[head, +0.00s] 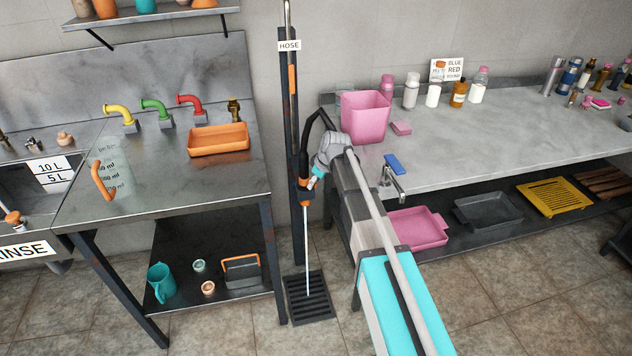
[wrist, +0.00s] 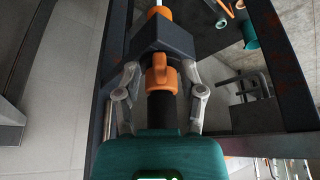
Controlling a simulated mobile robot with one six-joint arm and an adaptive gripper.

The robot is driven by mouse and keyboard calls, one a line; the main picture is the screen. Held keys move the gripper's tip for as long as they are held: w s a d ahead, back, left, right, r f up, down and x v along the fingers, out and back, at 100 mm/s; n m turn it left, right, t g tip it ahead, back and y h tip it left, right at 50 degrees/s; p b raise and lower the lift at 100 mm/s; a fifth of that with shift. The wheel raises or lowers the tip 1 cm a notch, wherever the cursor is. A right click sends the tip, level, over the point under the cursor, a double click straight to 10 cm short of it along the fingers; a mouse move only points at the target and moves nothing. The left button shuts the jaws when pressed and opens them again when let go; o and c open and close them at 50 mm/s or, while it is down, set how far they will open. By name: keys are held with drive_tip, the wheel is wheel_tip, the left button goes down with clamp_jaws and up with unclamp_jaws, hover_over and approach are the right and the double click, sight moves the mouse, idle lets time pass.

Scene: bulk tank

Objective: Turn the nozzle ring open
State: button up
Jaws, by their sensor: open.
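The hose nozzle (head: 304,188) hangs upright on the dark post under the HOSE sign (head: 289,46). In the wrist view its orange ring (wrist: 160,82), with a raised tab, sits around the black nozzle body below a dark block (wrist: 160,40). An orange tip (wrist: 158,13) shows beyond the block. A thin white line, like a stream, runs from the nozzle down to the floor grate. My gripper (wrist: 161,70) is open, with one finger on each side of the ring and visible gaps between. In the head view my gripper (head: 317,174) is at the nozzle's right side.
A floor grate (head: 310,297) lies under the nozzle. A steel table (head: 235,185) with an orange tray (head: 218,139) and a measuring jug (head: 115,170) stands close on the left. A grey counter (head: 450,140) with a pink bucket (head: 366,116) stands on the right.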

drive_tip(key=s+d+m+g+h, duration=0.1)
drive_tip(key=s+d+m, duration=0.4)
drive_tip(key=s+d, duration=0.5)
drive_tip(key=s+d+f+m+g+h, duration=0.1)
drive_tip(key=s+d+m+h, duration=0.2)
drive_tip(key=s, duration=1.4)
drive_tip(key=d+m, duration=0.3)
drive_tip(key=d, duration=0.4)
drive_tip(key=shift+s+d+f+m, duration=0.2)
drive_tip(key=shift+s+d+m, duration=0.1)
drive_tip(key=shift+s, duration=0.05)
drive_tip(key=shift+s, duration=0.15)
